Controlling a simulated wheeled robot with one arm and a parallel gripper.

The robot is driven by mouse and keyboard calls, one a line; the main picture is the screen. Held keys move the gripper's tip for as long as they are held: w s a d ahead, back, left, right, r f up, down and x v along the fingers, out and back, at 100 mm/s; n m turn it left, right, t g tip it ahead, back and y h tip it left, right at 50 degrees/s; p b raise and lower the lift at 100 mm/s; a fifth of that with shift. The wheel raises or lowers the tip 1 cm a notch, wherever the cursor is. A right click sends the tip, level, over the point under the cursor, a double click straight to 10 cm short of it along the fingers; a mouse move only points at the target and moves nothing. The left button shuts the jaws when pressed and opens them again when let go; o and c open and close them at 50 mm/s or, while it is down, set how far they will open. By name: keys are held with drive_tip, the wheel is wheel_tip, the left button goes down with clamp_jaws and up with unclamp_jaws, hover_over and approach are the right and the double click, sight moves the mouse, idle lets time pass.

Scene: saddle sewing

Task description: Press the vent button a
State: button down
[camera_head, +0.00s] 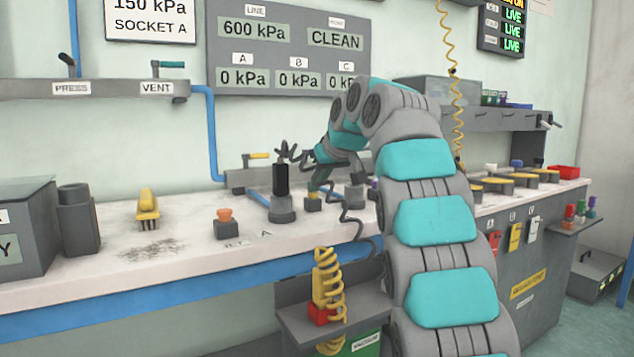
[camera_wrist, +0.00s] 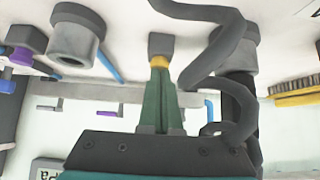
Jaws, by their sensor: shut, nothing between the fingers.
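A small yellow button on a grey box (camera_head: 313,203) stands on the bench beside the black-topped cylinder. I can read no label on it, so I cannot tell for sure that it is vent button a. My gripper (camera_head: 317,187) points down at it with its green fingers shut and empty. In the wrist view the fingertips (camera_wrist: 160,68) meet the yellow button (camera_wrist: 158,60) below its grey box. They look in contact, but I cannot tell whether the button is pushed down. An orange-topped button (camera_head: 224,216) stands apart to the left.
A black-topped cylinder (camera_head: 281,190) stands close left of my gripper. A dark curled hose (camera_wrist: 215,60) passes close beside the fingers in the wrist view. The wall panel (camera_head: 289,50) reads 0 kPa under A and B. A yellow brush (camera_head: 147,207) lies farther left.

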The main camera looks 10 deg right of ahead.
drive_tip(key=r+p+v, duration=0.1)
drive_tip(key=v, duration=0.5)
drive_tip(key=w+p+v, duration=0.1)
drive_tip(key=v, duration=0.5)
drive_tip(key=shift+a+r, duration=0.2)
drive_tip(key=shift+r, duration=0.35)
drive_tip(key=shift+w, duration=0.15)
